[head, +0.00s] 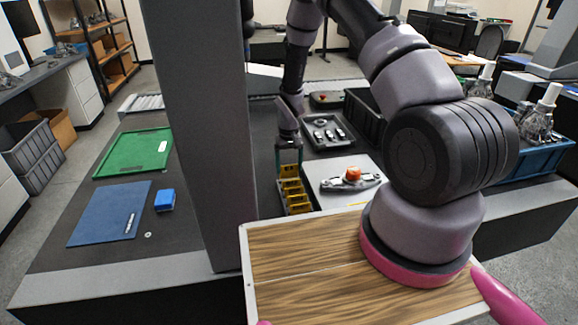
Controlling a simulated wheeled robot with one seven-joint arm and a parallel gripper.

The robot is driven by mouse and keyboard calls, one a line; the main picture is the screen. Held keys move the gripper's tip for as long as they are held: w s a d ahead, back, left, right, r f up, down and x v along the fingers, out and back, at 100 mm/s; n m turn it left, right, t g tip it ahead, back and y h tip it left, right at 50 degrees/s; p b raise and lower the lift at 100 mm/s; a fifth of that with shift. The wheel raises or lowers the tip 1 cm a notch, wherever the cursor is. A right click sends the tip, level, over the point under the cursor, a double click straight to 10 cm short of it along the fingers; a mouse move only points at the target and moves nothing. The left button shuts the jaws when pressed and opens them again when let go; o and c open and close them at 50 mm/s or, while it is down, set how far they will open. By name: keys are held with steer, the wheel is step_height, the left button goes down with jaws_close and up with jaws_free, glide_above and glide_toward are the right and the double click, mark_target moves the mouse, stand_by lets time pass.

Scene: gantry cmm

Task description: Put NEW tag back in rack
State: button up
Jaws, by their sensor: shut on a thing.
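A yellow rack (294,197) with several stepped slots stands on the dark table, left of a white plate. My gripper (288,158) points down over the far end of the rack, with its fingers close above or at the slots. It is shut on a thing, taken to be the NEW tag. The tag itself is too small and too hidden between the fingers to make out, and no lettering can be read. I cannot tell whether it touches the rack.
A grey column (200,130) rises left of the rack. A white plate (345,172) holds a metal part with an orange-red top. Behind it are a grey tray of parts (325,133) and a black bin (366,115). A blue mat (108,215), blue block (165,201) and green tray (133,153) lie left.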

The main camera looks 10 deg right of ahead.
mark_target(289, 178)
steer(key=shift+f, duration=0.1)
steer(key=shift+f, duration=0.3)
steer(key=shift+f, duration=0.35)
stand_by(0.4)
steer(key=shift+f, duration=0.25)
steer(key=shift+f, duration=0.6)
stand_by(0.3)
steer(key=o, duration=1.1)
steer(key=shift+c, duration=0.2)
steer(key=shift+r, duration=0.1)
